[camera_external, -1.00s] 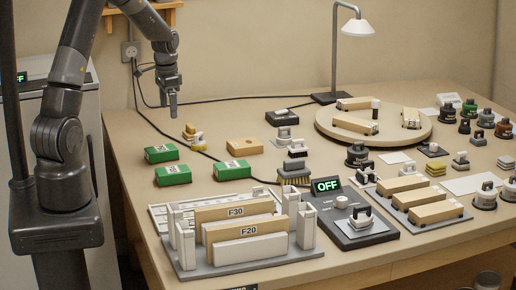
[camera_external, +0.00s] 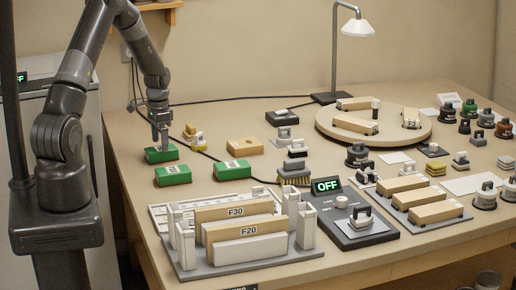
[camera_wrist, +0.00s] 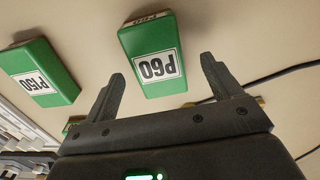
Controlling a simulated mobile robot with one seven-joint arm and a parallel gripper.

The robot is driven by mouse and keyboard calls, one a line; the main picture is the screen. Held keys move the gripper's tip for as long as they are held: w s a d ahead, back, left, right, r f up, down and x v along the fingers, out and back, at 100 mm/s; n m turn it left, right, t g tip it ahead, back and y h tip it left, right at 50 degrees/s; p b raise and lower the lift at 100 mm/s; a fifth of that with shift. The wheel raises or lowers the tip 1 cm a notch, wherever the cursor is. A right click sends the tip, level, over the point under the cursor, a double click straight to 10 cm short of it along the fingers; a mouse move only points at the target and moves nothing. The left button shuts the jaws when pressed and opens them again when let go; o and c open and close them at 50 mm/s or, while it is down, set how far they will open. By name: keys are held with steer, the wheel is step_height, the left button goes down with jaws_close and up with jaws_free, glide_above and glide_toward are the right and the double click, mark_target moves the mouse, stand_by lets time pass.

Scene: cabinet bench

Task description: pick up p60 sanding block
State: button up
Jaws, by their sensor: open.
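The p60 sanding block (camera_wrist: 153,57) is a green block with a white label reading P60, upside down in the wrist view. In the external view the green block (camera_external: 155,157) under my gripper lies on the bench near its left edge. My gripper (camera_external: 162,146) points down at this block and partly covers it. In the wrist view my gripper (camera_wrist: 163,72) is open, with the P60 block showing between its two fingers.
A P150 green block (camera_wrist: 42,75) lies beside it. In the external view more green blocks (camera_external: 173,176) lie close in front. A small yellow-and-white item (camera_external: 197,138) stands to the right. A black cable runs behind.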

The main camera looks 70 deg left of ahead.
step_height(320, 180, down, 3)
steer(key=shift+d+f, duration=0.15)
steer(key=shift+f, duration=0.05)
steer(key=shift+c, duration=0.5)
steer(key=c, duration=1.1)
